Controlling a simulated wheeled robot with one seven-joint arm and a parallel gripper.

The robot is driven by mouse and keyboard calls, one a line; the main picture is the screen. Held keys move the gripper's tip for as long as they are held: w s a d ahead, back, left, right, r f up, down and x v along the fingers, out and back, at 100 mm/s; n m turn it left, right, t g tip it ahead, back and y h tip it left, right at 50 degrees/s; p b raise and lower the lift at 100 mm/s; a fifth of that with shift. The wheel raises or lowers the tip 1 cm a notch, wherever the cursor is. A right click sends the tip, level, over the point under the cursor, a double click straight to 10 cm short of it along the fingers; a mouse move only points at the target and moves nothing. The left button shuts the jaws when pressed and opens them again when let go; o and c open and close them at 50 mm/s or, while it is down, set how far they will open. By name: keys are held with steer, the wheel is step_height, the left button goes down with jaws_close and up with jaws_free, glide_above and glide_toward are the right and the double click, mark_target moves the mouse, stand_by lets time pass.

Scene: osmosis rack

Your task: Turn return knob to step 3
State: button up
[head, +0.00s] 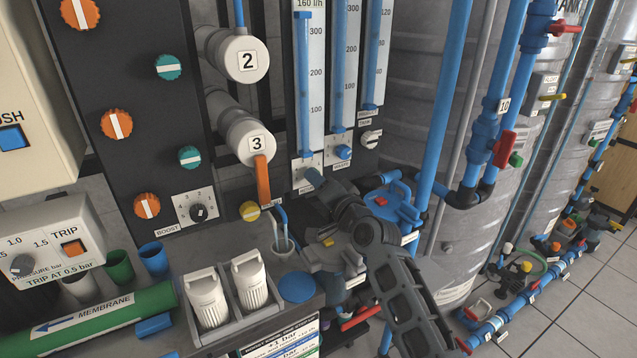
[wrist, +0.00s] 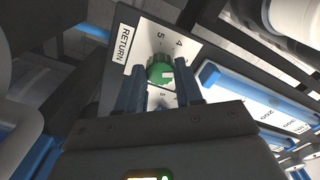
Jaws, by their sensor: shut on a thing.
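The return knob (wrist: 158,72) is green with a white mark, on a white plate lettered RETURN (wrist: 123,44). In the wrist view, the numerals 5 and 4 show above it; the rest of the scale is partly covered. The white mark faces the right side of the picture; I cannot tell which step it marks. My gripper (wrist: 162,70) has its two blue fingers on either side of the knob, shut on it. In the head view my gripper (head: 314,178) is at the plate under the leftmost flow tube, and it hides the knob.
A blue knob (head: 343,152) and a pale knob (head: 371,138) sit close to the right under their flow tubes. An orange lever (head: 263,180) hangs close to the left below housing 3 (head: 254,145). A blue pipe (head: 445,110) stands right of my arm.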

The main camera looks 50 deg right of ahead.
steer(key=o, duration=1)
steer(key=shift+o, duration=0.2)
steer(key=v, duration=0.7)
steer(key=shift+s+b, duration=0.3)
steer(key=shift+s, duration=0.1)
steer(key=shift+a, duration=0.15)
